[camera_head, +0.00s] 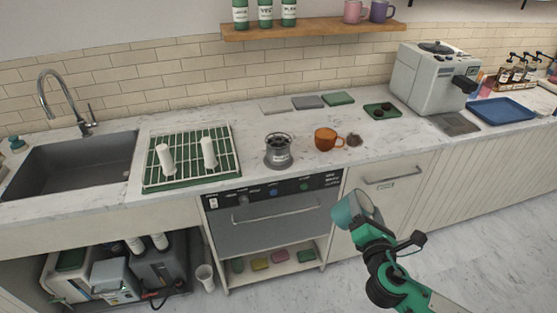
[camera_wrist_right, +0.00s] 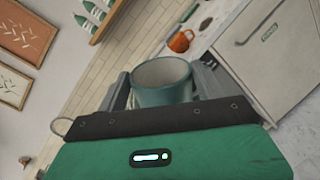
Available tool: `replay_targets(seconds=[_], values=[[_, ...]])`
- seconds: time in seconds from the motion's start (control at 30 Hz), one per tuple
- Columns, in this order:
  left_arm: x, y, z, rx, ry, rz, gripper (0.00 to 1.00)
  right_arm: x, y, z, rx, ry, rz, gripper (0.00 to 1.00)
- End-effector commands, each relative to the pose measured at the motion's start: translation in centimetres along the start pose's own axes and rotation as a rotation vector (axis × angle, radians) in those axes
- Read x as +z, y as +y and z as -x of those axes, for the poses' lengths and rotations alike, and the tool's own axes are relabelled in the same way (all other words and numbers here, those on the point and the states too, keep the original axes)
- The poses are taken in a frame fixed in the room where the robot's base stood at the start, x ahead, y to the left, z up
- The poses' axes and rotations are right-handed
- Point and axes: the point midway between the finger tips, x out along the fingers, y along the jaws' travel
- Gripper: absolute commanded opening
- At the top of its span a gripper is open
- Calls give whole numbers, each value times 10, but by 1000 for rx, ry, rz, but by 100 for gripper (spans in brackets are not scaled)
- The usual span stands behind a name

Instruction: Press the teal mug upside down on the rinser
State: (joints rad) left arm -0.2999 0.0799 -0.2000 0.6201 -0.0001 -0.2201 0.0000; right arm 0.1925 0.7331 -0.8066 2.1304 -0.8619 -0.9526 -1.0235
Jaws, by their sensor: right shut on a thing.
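The teal mug (camera_head: 350,208) is in my right gripper (camera_head: 362,222), in front of the counter and below its top, clear of the cabinet. In the right wrist view the teal mug (camera_wrist_right: 163,94) sits between the two grey fingers of the right gripper (camera_wrist_right: 165,84), its open mouth and pale inside showing. In the head view it looks tilted. A dark grey square plate (camera_head: 455,123) lies before the coffee machine; I cannot tell for sure whether it is the rinser. My left gripper is not in view.

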Motion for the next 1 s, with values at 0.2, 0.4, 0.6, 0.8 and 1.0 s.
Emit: replay_targets(seconds=[0.2, 0.4, 0.6, 0.8, 1.0], values=[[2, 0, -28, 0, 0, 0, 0, -4, -3, 0, 1, -1, -346, 37], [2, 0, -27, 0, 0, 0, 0, 0, 0, 0, 1, -1, -407, 37], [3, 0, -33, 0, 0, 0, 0, -3, -2, 0, 1, -1, -461, 37], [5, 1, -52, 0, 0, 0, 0, -4, -3, 1, 1, -2, -799, 37], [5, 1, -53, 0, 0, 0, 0, -1, -1, 0, 3, -1, -931, 37]])
